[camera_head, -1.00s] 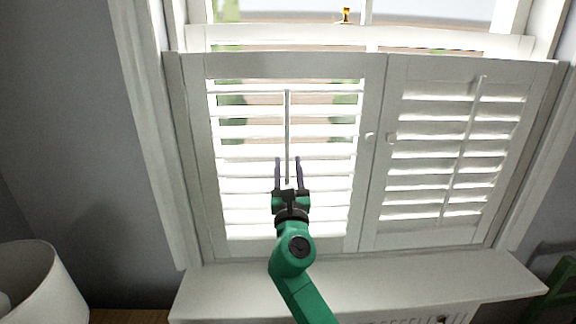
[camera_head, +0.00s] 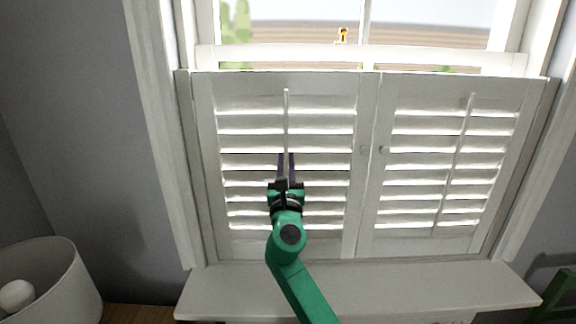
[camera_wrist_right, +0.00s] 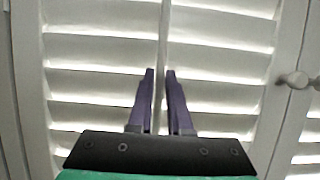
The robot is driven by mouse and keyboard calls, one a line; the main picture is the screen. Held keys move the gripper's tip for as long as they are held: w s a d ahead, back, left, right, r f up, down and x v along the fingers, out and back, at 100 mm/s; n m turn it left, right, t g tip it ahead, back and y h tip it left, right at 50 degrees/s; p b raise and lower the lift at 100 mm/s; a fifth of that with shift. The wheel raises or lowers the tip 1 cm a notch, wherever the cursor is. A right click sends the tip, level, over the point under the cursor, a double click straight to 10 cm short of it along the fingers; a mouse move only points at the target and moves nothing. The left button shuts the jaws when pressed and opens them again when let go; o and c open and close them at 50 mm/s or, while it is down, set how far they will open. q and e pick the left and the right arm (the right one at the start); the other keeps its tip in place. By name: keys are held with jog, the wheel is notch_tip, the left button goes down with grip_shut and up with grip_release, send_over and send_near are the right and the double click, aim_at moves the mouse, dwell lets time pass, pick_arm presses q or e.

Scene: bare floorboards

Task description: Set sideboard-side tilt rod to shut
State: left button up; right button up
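The left shutter panel (camera_head: 204,150) has a thin white upright tilt rod (camera_head: 287,115), on the side of the wooden surface with the lamp. Its top end is near the panel's top rail. The panel's slats (camera_head: 245,147) lie nearly flat, with thin slits of light between them. The rod's lower end is hidden by the gripper. My left gripper is out of view.
The right shutter panel (camera_head: 365,225) has its own tilt rod (camera_head: 456,155) and similarly flat slats. A white sill (camera_head: 370,285) runs below. A lampshade (camera_head: 60,285) stands lower left; a green chair (camera_head: 550,290) is lower right.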

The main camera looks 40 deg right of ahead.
jog(key=o, duration=0.3)
jog(key=shift+r, duration=0.2)
jog(key=shift+f, duration=0.1)
jog(key=shift+s+f, duration=0.1)
jog(key=shift+f, duration=0.05)
jog(key=b+v, duration=0.4)
jog(key=v, duration=1)
jog(key=shift+b, duration=0.4)
jog(key=shift+s+a+f, duration=0.1)
jog(key=shift+a, duration=0.05)
